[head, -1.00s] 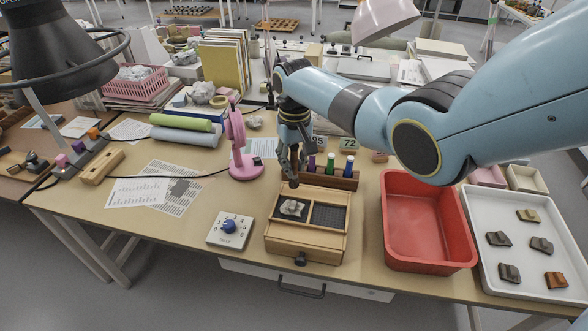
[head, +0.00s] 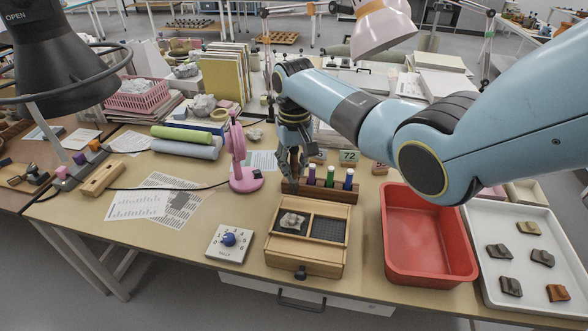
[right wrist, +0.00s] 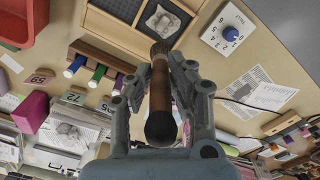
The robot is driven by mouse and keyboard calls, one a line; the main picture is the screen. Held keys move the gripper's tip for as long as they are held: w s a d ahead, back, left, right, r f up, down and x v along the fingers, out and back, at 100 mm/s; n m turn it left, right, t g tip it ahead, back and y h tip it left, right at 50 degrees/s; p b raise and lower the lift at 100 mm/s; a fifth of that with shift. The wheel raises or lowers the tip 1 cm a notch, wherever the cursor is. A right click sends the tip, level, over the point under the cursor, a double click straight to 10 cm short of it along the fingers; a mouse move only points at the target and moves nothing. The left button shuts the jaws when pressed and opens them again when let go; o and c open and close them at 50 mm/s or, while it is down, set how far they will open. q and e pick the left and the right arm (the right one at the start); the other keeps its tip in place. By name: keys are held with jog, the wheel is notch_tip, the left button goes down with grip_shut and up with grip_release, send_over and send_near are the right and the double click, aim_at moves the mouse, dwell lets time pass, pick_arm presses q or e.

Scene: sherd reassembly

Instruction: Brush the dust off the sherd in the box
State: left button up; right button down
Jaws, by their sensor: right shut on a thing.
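The wooden box (head: 306,262) stands at the front middle of the table, with two dark-lined compartments. A pale grey sherd (head: 291,221) lies in its left compartment; the sherd also shows at the top of the right wrist view (right wrist: 163,20). My right gripper (head: 295,172) is behind the box, pointing down. In the right wrist view it is shut on a brush (right wrist: 160,90) with a wooden handle and dark bristles. The bristles point towards the box and look apart from the sherd. The brush is hard to make out in the head view. My left gripper is not in view.
A wooden rack (head: 325,192) with coloured vials stands right behind the box. A red tray (head: 428,272) and a white tray (head: 483,300) with several sherds are to the right. A blue-knobbed dial (head: 229,240) and a pink stand (head: 244,179) are to the left.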

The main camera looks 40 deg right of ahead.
aim_at(294, 188)
jog(key=shift+f, duration=0.15)
dwell(0.5)
jog(key=shift+f+b, duration=2.4)
jog(key=shift+f, duration=0.95)
jog(key=shift+f+b, duration=0.75)
jog(key=shift+f, duration=0.3)
